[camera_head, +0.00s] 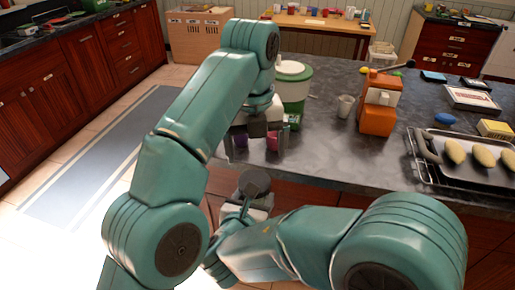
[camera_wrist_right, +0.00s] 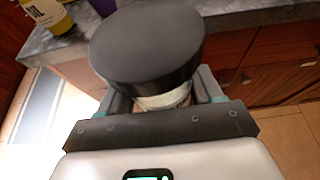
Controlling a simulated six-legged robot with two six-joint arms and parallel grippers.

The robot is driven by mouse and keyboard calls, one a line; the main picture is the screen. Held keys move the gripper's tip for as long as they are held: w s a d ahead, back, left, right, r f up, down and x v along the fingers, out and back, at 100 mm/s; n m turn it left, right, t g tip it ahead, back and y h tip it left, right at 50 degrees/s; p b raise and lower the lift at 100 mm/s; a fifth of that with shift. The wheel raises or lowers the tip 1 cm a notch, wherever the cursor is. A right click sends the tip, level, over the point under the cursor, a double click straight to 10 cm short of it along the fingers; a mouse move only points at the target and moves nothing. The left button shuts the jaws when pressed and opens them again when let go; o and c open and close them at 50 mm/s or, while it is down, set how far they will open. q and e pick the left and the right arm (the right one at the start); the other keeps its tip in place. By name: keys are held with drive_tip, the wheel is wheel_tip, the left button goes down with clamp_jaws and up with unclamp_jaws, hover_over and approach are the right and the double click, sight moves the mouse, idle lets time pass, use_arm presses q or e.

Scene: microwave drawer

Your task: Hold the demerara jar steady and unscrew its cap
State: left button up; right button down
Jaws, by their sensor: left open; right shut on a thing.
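The demerara jar (camera_wrist_right: 165,98) fills the upper middle of the right wrist view, with a wide dark grey cap (camera_wrist_right: 147,45) on top. My right gripper (camera_wrist_right: 160,105) is shut around the jar's body below the cap. In the head view the dark cap (camera_head: 254,183) shows just in front of the counter edge, and my forearm partly hides the gripper there. The jar is held clear of the counter, slightly tilted. My left gripper (camera_head: 257,140) is open, pointing down at the counter's front edge, above and behind the cap and apart from it.
A yellow bottle (camera_wrist_right: 47,14) stands near the counter edge. Floor is open at left.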

sight(260, 180)
use_arm(q)
drive_tip(key=shift+s+d, duration=0.2)
drive_tip(key=shift+s, duration=0.05)
drive_tip(key=shift+f, duration=0.15)
drive_tip(key=shift+a+f, duration=0.15)
drive_tip(key=shift+f, duration=3.65)
drive_tip(key=shift+d, duration=0.2)
drive_tip(key=c, duration=1.1)
drive_tip(key=shift+o, duration=0.2)
drive_tip(key=n, duration=0.6)
drive_tip(key=shift+d+n, duration=0.15)
drive_tip(key=shift+n, duration=0.25)
